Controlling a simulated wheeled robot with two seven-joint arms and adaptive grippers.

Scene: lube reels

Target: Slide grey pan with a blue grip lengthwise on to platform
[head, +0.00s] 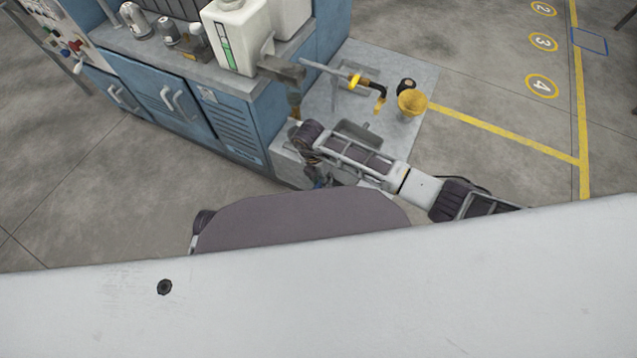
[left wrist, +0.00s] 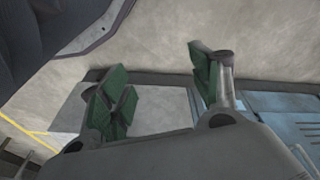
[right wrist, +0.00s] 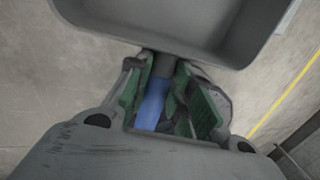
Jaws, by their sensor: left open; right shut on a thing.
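The grey pan (right wrist: 170,22) fills the top of the right wrist view, with its open hollow showing. Its blue grip (right wrist: 152,105) lies between the green pads of my right gripper (right wrist: 168,80), which is shut on it. In the head view the pan (head: 360,134) shows behind my right arm, in front of the grey platform (head: 408,66); whether it touches the platform cannot be told. My left gripper (left wrist: 160,78) is open and empty in the left wrist view, and cannot be made out in the head view.
A blue cabinet (head: 228,112) with white containers (head: 238,35) on top stands left of the platform. Open floor with yellow lines (head: 500,135) lies to the right.

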